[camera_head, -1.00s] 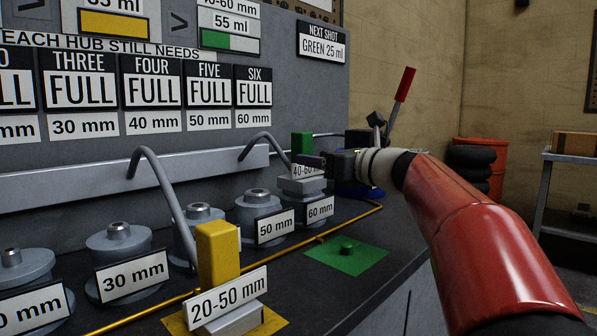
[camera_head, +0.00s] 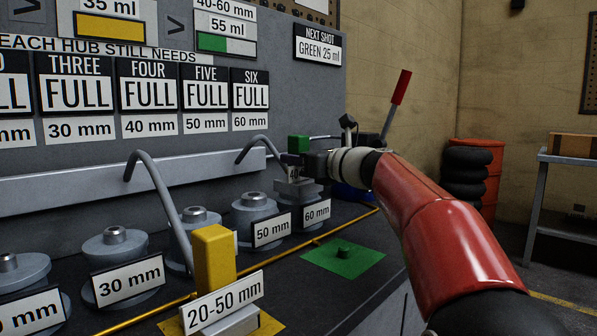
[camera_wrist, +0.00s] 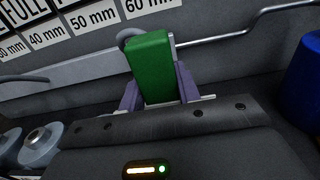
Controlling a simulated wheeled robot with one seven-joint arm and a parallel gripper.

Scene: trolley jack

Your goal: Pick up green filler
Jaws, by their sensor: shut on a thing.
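The green filler (camera_head: 298,144) stands upright at the far end of the bench, near the 60 mm hub. Its grey lower part (camera_head: 296,188) shows below my gripper. My gripper (camera_head: 292,160) reaches in from the right and is shut on the filler. In the wrist view the green body (camera_wrist: 150,62) sits between the two purple fingers (camera_wrist: 157,92).
A yellow filler (camera_head: 215,258) labelled 20-50 mm stands on a yellow mat in front. Several grey hubs (camera_head: 115,245) line the bench, with labels such as 50 mm (camera_head: 271,229). A blue object (camera_wrist: 305,70) is right of my gripper. The board reads "GREEN 25 ml" (camera_head: 318,48).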

